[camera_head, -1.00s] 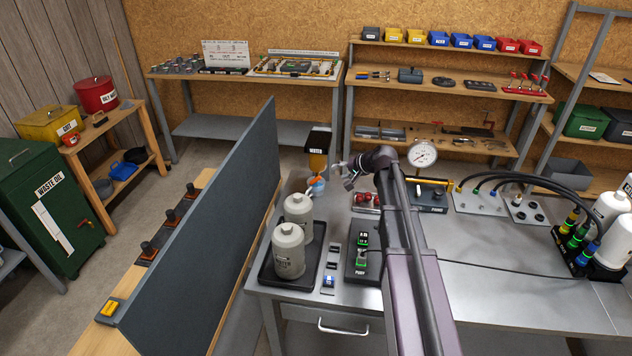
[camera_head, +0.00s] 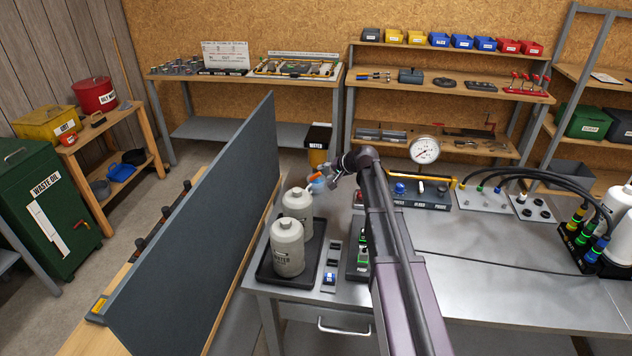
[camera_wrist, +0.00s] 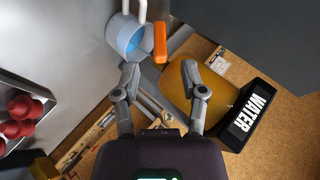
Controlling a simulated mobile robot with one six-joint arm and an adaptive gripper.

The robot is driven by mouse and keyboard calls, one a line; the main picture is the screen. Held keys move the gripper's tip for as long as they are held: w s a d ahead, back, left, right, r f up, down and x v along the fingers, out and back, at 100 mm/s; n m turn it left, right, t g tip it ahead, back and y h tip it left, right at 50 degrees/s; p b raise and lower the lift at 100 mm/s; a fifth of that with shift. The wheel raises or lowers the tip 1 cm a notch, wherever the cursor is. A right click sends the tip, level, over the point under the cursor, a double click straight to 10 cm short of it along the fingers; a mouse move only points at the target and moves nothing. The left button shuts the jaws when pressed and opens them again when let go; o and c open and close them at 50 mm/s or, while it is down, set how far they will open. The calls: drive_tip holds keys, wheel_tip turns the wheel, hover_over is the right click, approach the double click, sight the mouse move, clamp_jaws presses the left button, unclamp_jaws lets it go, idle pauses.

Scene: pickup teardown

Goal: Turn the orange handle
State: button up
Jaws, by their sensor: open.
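The orange handle (camera_wrist: 160,42) is a short flat lever beside a pale cylindrical fitting with a blue inside (camera_wrist: 125,36). In the head view the orange handle (camera_head: 313,177) shows small at the back left of the metal bench, close to my gripper (camera_head: 336,173). In the wrist view my gripper (camera_wrist: 159,72) is open, its two fingers apart with nothing between the tips. The handle lies just beyond the fingertips, roughly centred across the gap. I see no contact with it.
A yellow container with a black WATER label (camera_wrist: 252,115) is below and right of the handle in the wrist view. Two grey jugs (camera_head: 288,247) stand in a black tray nearer on the bench. A dark partition (camera_head: 215,220) rises left of the bench. A pressure gauge (camera_head: 424,150) stands to the right.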

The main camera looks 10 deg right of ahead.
sight(320, 174)
drive_tip(key=shift+b+x, duration=1.55)
drive_tip(key=shift+x, duration=1.5)
drive_tip(key=shift+d, duration=0.1)
clamp_jaws()
